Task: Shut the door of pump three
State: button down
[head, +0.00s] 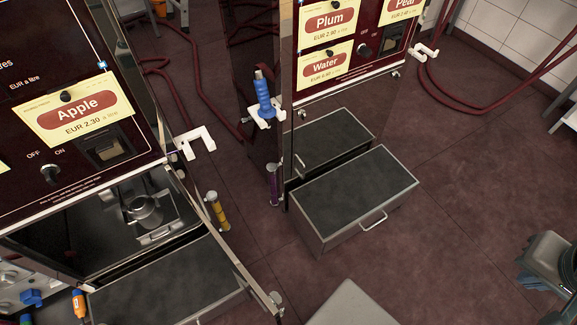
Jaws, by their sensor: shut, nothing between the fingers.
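Two dark red pumps stand in the head view, and no pump number is readable. The left pump (20,190) has an Apple sign (78,108). Below its front is an open bay with a silver fitting (145,208). A thin metal-edged panel (225,262) slants out from the bay's right side and looks like an open door. The right pump (345,75) has Plum, Pear and Water signs. A dark-topped drawer-like box (355,200) with a front handle projects below it. What looks like my gripper (528,275) is at the right edge, shut, apart from both pumps.
A blue nozzle (264,100) sits at the right pump's left side. Yellow (218,213) and purple (274,185) cylinders stand between the pumps. Red hoses (450,105) lie at the back. The tiled floor (460,200) right of the box is clear.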

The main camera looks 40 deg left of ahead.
aim_at(275, 315)
jog(key=i, duration=1.2)
jog(key=u, duration=3.3)
jog(key=k, duration=0.3)
jog(key=u, duration=0.5)
